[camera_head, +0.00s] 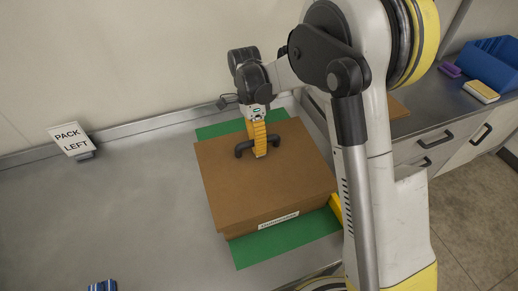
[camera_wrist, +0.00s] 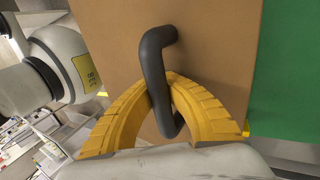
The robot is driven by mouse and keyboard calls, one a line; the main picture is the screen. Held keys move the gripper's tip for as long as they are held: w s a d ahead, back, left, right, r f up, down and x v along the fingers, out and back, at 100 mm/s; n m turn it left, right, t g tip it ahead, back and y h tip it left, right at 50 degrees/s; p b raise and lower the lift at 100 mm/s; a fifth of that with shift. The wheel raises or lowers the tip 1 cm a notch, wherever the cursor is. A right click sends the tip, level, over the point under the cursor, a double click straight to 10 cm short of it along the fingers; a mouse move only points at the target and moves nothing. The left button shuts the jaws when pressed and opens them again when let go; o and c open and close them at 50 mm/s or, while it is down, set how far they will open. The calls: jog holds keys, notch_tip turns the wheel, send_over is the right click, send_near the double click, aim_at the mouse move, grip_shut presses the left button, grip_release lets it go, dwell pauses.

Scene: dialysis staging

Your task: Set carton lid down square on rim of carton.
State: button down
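The carton lid (camera_head: 235,175) is a flat brown board with a black bar handle (camera_head: 243,148) on top. It lies over the carton (camera_head: 236,236), of which only a low strip shows at the front, below the lid's edge. The lid looks roughly level; I cannot tell whether it touches the rim or hangs just above it, and most of the rim is hidden. My gripper (camera_head: 260,151) points down at the handle. In the wrist view its yellow fingers (camera_wrist: 163,88) close around the black handle (camera_wrist: 154,58), above the brown lid (camera_wrist: 210,50).
A green mat (camera_head: 262,250) lies under the carton on the grey metal counter (camera_head: 120,215). A "PACK LEFT" sign (camera_head: 70,138) stands at the back left. A blue item (camera_head: 102,286) is at the front edge. A blue bin (camera_head: 488,65) stands on the right counter. The left counter is mostly clear.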

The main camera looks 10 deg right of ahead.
jog(key=shift+f+b, duration=0.95)
jog(key=shift+f, duration=0.4)
jog(key=shift+r, duration=0.15)
jog(key=shift+r+p, duration=1)
jog(key=shift+r, duration=0.4)
jog(key=shift+f+b, duration=1.2)
jog(key=shift+f, duration=0.4)
jog(key=c, duration=1.5)
grip_release()
jog(key=shift+c, duration=0.2)
jog(key=v, duration=1.2)
jog(key=shift+r, duration=0.1)
jog(key=shift+s, duration=0.1)
